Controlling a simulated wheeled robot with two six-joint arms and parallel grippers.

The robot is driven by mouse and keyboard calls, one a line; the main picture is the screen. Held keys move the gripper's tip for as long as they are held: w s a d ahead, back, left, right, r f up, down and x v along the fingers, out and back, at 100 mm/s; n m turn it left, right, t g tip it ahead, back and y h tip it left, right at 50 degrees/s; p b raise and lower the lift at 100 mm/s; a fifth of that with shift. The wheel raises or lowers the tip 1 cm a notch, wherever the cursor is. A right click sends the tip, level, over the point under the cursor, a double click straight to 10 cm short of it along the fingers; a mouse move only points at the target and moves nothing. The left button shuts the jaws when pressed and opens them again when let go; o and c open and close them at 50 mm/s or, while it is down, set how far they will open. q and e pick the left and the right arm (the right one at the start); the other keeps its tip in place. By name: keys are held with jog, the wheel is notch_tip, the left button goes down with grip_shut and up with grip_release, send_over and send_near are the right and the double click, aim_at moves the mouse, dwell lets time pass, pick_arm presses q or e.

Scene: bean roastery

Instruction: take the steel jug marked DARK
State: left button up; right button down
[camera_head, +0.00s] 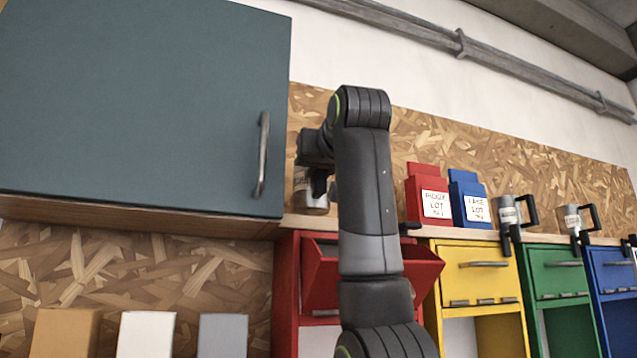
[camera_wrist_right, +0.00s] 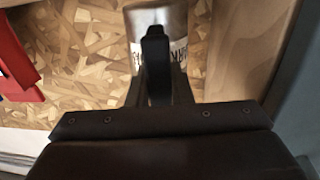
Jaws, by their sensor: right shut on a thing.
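A steel jug (camera_head: 309,194) with a pale label stands at the left end of the shelf, partly behind my right arm. My right gripper (camera_head: 318,181) is shut on it. In the right wrist view the jug (camera_wrist_right: 155,18) rises beyond my right gripper's fingers (camera_wrist_right: 156,60); they cover the middle of its label, and only letters at its sides show, with a K on the right. Two more steel jugs with black handles, a nearer one (camera_head: 508,214) and a farther one (camera_head: 573,219), stand to the right; their marks are too small to read. My left gripper is out of view.
A dark teal cabinet (camera_head: 140,100) with its door shut hangs close left of the jug. A red bag (camera_head: 421,184) and a blue bag (camera_head: 462,187) stand on the shelf. Below are an open red drawer (camera_head: 322,283), a yellow drawer unit (camera_head: 478,277) and a green one (camera_head: 558,275).

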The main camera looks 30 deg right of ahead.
notch_tip(320, 180, up, 5)
jog(key=shift+s+a+f+p, duration=0.1)
jog(key=shift+f+p, duration=0.05)
jog(key=shift+p, duration=0.2)
jog(key=s+d+b, duration=0.3)
jog(key=s+d, duration=0.1)
jog(key=s, duration=0.4)
jog(key=s+d+b, duration=0.3)
jog(key=s+d, duration=0.1)
jog(key=s, duration=0.5)
jog(key=shift+s+d, duration=0.3)
jog(key=shift+d, duration=0.05)
jog(key=c, duration=2)
grip_release()
grip_shut()
